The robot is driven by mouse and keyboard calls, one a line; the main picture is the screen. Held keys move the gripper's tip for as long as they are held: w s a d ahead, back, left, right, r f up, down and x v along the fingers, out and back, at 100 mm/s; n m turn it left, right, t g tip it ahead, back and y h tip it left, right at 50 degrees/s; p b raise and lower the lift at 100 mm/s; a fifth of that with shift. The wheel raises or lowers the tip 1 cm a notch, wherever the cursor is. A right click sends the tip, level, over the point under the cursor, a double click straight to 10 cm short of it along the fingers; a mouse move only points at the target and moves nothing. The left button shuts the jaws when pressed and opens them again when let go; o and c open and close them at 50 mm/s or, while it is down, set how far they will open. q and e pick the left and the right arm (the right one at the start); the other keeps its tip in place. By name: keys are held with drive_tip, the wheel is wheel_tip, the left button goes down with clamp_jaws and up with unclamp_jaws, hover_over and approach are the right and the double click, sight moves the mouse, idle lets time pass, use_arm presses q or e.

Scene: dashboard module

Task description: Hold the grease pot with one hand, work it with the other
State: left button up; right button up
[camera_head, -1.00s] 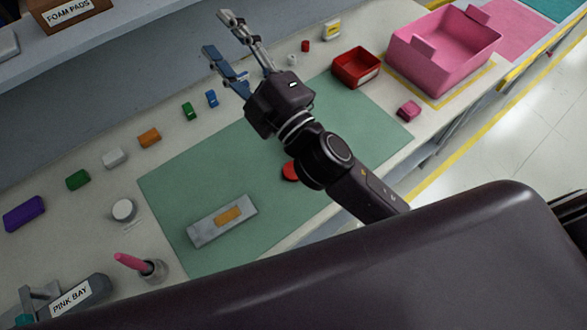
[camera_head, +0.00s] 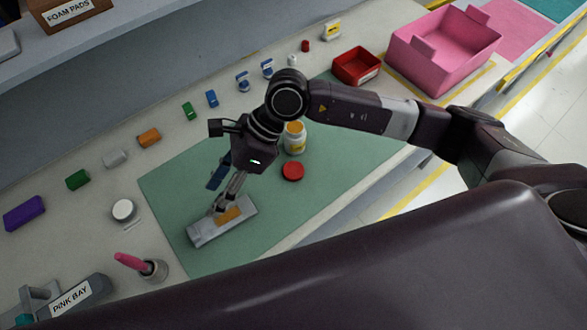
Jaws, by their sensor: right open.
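A white pot with a yellow band (camera_head: 294,138) stands upright on the green mat (camera_head: 345,150), without a lid on it as far as I can see. A red round lid (camera_head: 292,171) lies on the mat just in front of it. A grey block with an orange patch (camera_head: 206,236) lies on the mat at the left. My right gripper (camera_head: 219,194) is open and points down over this block, its fingers overlapping the block's upper edge. I cannot tell whether they touch it. My right arm passes just above the pot. My left gripper is out of view.
A pink brush or handle (camera_head: 130,262) stands in a grey cup at the lower left, near a "PINK BAY" holder (camera_head: 75,296). Several small coloured blocks line the back. A red tray (camera_head: 357,66) and a pink bin (camera_head: 440,60) stand at the right. The mat's right part is clear.

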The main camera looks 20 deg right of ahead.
sight(295, 138)
drive_tip(key=w+d+f+h, duration=0.1)
drive_tip(key=w+d+h, duration=0.1)
drive_tip(key=d, duration=0.4)
drive_tip(key=w+d+f+t+h, duration=0.1)
drive_tip(key=w+d+f+h, duration=0.1)
drive_tip(key=d, duration=0.4)
drive_tip(key=w+d+f+h, duration=0.1)
drive_tip(key=w+d+h, duration=0.3)
drive_tip(key=d, duration=0.3)
drive_tip(key=shift+d+f+n+t, duration=0.1)
drive_tip(key=shift+f+n+t, duration=0.15)
drive_tip(key=shift+n+t, duration=0.15)
